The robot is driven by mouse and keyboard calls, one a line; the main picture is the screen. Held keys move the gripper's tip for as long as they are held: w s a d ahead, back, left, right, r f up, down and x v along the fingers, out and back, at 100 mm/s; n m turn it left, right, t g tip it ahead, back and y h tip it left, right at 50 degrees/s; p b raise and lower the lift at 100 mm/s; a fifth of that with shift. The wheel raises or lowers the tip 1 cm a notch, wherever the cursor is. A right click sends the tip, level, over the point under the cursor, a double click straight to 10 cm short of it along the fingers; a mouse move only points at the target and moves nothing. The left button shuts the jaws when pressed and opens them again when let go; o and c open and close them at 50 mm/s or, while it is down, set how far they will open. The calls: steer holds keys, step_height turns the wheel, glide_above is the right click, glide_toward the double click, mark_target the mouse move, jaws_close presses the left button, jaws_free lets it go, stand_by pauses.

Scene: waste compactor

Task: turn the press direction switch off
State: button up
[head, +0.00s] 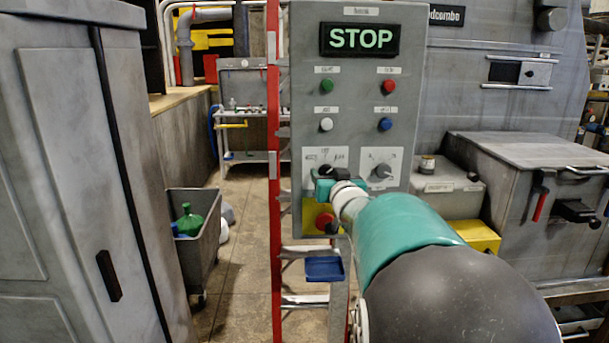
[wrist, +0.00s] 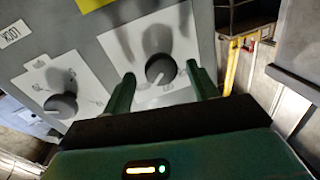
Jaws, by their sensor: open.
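The grey control panel (head: 355,120) stands upright ahead and has two black rotary knobs on white plates. The left knob is mostly hidden behind my gripper (head: 324,180) in the head view. In the wrist view this knob (wrist: 160,68) lies between the two green fingertips of my gripper (wrist: 163,85), with a gap on either side. Its pale pointer line runs toward the lower left of that view. The other knob (head: 381,170) is to its right in the head view and shows at the left in the wrist view (wrist: 60,106). The plate lettering is too small to read surely.
A lit STOP display (head: 360,39) and several coloured buttons are above the knobs. A red button (head: 324,221) on a yellow plate is just below my gripper. A grey cabinet (head: 85,150) stands at the left. A bin (head: 195,245) stands on the floor between.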

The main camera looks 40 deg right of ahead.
steer(key=shift+w+d, duration=0.15)
steer(key=shift+w, duration=0.35)
steer(key=c, duration=1)
steer(key=shift+n, duration=0.3)
steer(key=n, duration=0.4)
steer(key=shift+g, duration=0.4)
steer(key=n, duration=0.4)
steer(key=shift+r+n+g, duration=0.1)
steer(key=shift+n+g, duration=0.2)
steer(key=o, duration=1)
